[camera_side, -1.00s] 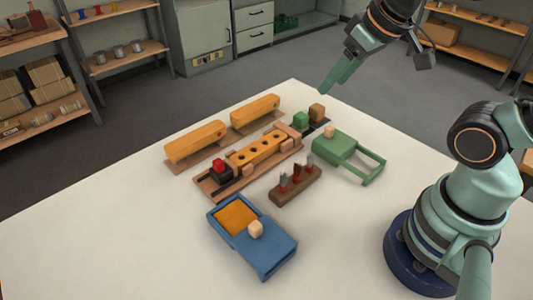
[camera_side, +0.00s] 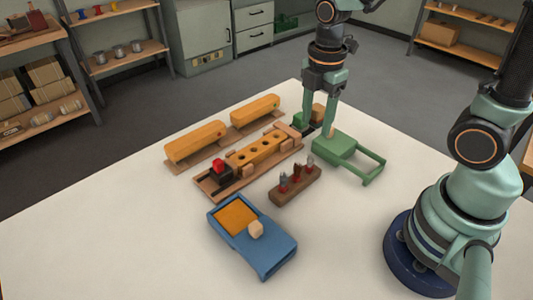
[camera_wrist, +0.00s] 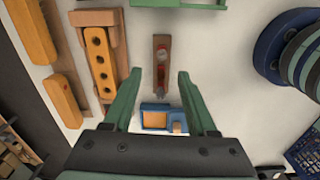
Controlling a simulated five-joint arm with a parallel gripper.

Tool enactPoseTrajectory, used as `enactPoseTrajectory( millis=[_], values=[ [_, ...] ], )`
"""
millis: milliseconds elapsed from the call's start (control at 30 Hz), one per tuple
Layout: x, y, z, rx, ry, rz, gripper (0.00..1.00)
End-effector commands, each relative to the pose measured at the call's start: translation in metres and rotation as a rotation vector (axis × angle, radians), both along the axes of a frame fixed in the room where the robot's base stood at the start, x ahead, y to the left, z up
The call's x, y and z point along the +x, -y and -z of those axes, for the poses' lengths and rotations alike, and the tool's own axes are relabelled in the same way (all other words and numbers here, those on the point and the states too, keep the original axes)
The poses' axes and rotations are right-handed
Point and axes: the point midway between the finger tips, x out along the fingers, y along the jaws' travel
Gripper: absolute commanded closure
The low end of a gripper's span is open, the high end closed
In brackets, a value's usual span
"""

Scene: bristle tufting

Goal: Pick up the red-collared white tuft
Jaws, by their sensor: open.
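Several small tufts with red collars stand in a brown wooden rack (camera_side: 296,190) near the middle of the table. The rightmost tuft (camera_side: 310,162) looks pale grey-white on top; the tufts' exact colours are hard to tell. The rack also shows in the wrist view (camera_wrist: 160,40), ahead of and between my fingers, with red collars on it. My gripper (camera_side: 318,125) points down with its two green fingers apart and empty. In the side view it appears beyond the rack, by the green box. It also shows in the wrist view (camera_wrist: 158,80).
A green box with a frame handle (camera_side: 342,148) stands right of the rack. A blue box with an orange inside (camera_side: 283,258) is in front. A drilled yellow block in a wooden fixture (camera_side: 257,152) lies behind, with two long yellow blocks (camera_side: 195,141).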

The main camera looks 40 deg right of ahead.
Motion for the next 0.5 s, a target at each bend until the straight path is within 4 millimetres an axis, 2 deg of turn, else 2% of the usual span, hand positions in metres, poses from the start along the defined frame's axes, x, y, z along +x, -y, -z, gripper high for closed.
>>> enactPoseTrajectory(
  millis=[167, 500],
  values=[
    [0.0, -0.001, 0.013, -0.002, -0.025, -0.072, 0.43],
    [-0.001, -0.001, 0.065, -0.002, -0.024, -0.07, 0.43]
  ],
)
